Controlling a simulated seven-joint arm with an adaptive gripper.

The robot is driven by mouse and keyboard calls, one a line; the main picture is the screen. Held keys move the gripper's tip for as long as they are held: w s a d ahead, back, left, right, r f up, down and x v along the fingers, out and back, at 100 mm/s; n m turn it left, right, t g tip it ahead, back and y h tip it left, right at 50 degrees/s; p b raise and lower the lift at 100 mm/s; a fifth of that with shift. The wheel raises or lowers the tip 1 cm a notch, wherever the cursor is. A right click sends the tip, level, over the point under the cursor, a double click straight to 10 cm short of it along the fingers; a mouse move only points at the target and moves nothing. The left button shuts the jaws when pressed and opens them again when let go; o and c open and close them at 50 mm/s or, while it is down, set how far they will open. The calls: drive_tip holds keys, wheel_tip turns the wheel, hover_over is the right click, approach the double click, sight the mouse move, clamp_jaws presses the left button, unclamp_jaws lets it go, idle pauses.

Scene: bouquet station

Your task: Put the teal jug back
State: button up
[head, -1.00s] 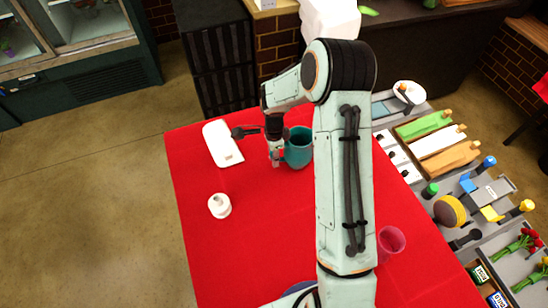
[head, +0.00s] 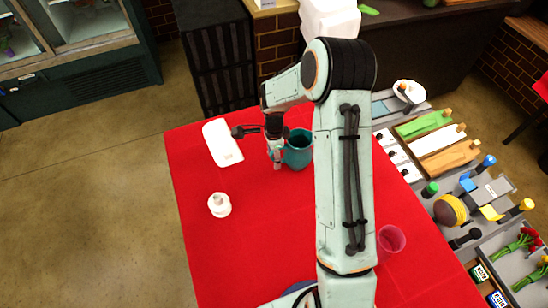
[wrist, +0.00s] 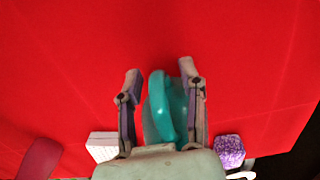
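The teal jug (head: 299,153) stands on the red table, toward its far side, partly hidden by my gripper in the head view. My gripper (head: 275,160) is down at the jug's left side. In the wrist view, the jug's teal handle (wrist: 162,110) lies between the two fingers of my gripper (wrist: 162,82). The fingers are spread, with a gap showing on the left of the handle; the right finger is close to it or touching it.
A white board (head: 222,143) lies left of the jug, and a small white pot (head: 219,205) stands nearer. A pink cup (head: 391,240) is at the near right, partly behind my arm. Cluttered grey trays (head: 495,188) line the right side. The red table's (head: 265,225) left middle is mostly clear.

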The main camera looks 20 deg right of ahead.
wheel_tip(320, 180, up, 10)
drive_tip(key=shift+r, duration=0.2)
drive_tip(key=s+a+r+n, duration=0.2)
drive_tip(key=s+r+n, duration=0.1)
drive_tip(key=s+n, duration=0.3)
drive_tip(key=s+a+r+n, duration=0.3)
drive_tip(key=s+n, duration=0.3)
drive_tip(key=s, duration=0.5)
drive_tip(key=s+a+r+n, duration=0.2)
drive_tip(key=s+r+n, duration=0.2)
drive_tip(key=s+n, duration=0.3)
drive_tip(key=shift+s+a+y, duration=0.2)
drive_tip(key=shift+s+y, duration=0.2)
drive_tip(key=shift+s, duration=0.6)
